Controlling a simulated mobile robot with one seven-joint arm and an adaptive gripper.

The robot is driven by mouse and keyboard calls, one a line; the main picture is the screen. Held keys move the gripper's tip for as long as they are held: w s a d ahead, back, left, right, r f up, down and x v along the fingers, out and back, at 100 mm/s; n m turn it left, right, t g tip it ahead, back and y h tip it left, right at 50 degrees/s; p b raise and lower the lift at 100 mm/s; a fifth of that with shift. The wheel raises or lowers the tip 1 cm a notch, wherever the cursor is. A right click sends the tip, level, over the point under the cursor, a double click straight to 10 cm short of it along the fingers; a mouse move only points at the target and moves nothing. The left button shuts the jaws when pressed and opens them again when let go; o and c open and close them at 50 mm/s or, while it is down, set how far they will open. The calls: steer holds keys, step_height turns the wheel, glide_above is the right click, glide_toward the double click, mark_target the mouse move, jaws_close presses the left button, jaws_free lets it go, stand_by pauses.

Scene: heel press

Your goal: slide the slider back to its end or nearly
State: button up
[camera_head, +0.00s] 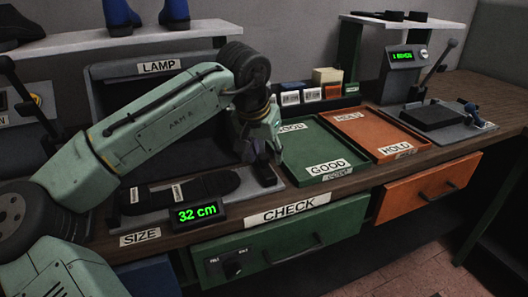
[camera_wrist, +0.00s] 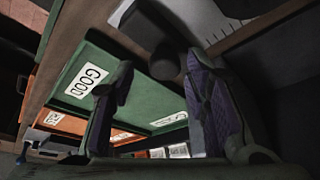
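A dark upright block at the gauge's right end (camera_head: 266,174) looks like the slider, partly hidden behind my gripper. In the wrist view a dark block with a round knob (camera_wrist: 165,65) stands beside a pale ruled scale (camera_wrist: 212,22). My gripper (camera_head: 268,146) is over the gauge's right end. Its two purple-padded fingers (camera_wrist: 160,100) are apart, with the knob showing in the gap beyond them. I cannot tell whether they touch it.
The green GOOD tray (camera_head: 315,150) lies just right of my gripper, and the orange HOLD tray (camera_head: 375,135) beyond it. Small boxes (camera_head: 300,95) stand behind. A lamp unit (camera_head: 155,68) is behind my arm. A press with a lever (camera_head: 440,110) stands at the right.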

steer(key=v, duration=1.2)
steer(key=shift+a+f, duration=0.1)
